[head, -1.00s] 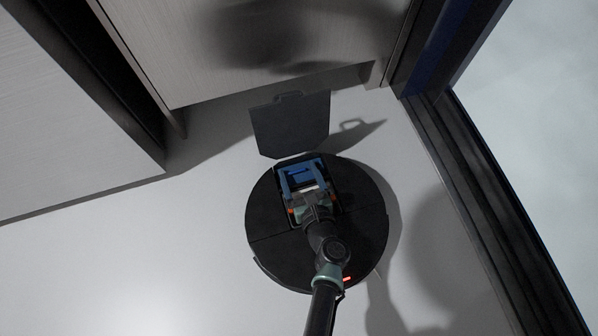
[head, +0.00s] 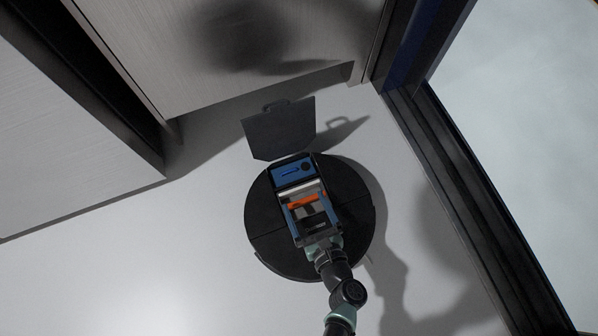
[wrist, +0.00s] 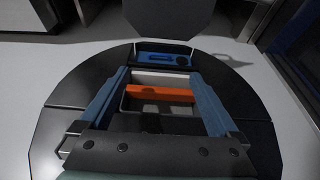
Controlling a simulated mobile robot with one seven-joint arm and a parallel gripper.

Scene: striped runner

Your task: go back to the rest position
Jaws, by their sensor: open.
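My gripper (head: 300,186) is open, its two blue fingers spread over a round black robot vacuum (head: 352,200). In the wrist view the gripper (wrist: 159,76) shows nothing held between the fingers. Below and between them is an open bay in the vacuum, with an orange bar (wrist: 160,93) and a pale grey inner part (wrist: 160,78). A blue panel with a dark round knob (wrist: 163,59) lies at the bay's far end. The dark lid (head: 280,130) stands open behind the vacuum. My gripper and wrist hide the near part of the vacuum.
Pale wooden cabinet fronts (head: 215,50) rise behind and to the left. A dark frame (head: 455,190) with a pale pane runs along the right. The light floor (head: 130,260) is clear on the left and in front.

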